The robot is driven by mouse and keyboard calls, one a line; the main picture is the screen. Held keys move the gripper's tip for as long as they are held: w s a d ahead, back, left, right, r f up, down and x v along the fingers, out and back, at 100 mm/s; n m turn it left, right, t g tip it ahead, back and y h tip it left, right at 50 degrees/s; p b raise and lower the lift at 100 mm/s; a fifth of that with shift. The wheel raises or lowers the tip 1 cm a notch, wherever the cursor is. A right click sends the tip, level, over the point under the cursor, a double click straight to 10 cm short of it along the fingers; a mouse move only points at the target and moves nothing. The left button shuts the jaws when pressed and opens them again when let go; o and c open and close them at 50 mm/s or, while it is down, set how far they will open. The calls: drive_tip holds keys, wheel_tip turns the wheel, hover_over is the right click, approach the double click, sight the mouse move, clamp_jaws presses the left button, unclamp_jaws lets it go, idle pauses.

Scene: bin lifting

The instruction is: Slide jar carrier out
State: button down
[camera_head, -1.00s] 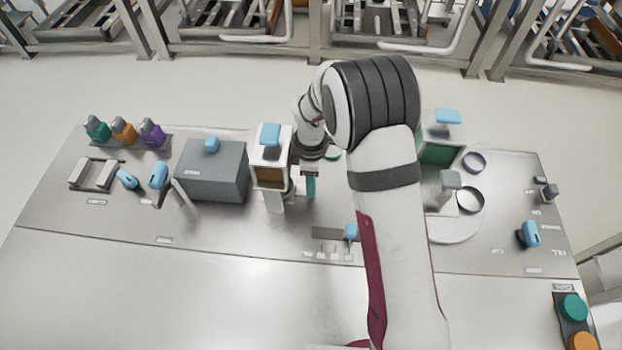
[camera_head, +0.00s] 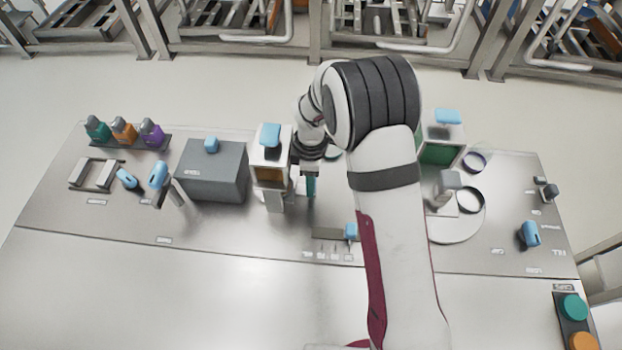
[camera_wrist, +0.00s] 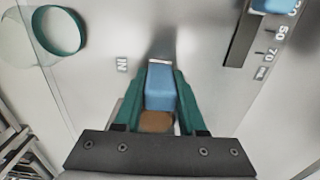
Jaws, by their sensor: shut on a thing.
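My gripper (camera_head: 310,186), with teal fingers, is low beside the white dispenser (camera_head: 285,140) that has a brown window and a blue lever. In the wrist view my gripper (camera_wrist: 160,84) is shut on a blue handle (camera_wrist: 160,98), one finger on each side. A brown patch (camera_wrist: 156,122) shows just behind the handle. I cannot tell how much of the jar carrier is in view; the fingers and arm hide most of that spot. An "IN" label (camera_wrist: 122,65) is on the table left of the fingers.
A clear jar with a teal rim (camera_wrist: 58,32) is at upper left in the wrist view. A dark slot with a scale (camera_wrist: 243,38) is at upper right. A grey box (camera_head: 212,172) stands left of the dispenser. The front table (camera_head: 180,290) is clear.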

drive_tip(key=shift+d, duration=0.1)
drive_tip(key=d, duration=1.1)
drive_tip(key=shift+d, duration=0.2)
drive_tip(key=shift+c, duration=2.4)
unclamp_jaws()
wheel_tip(320, 180, up, 16)
drive_tip(key=shift+f, duration=0.1)
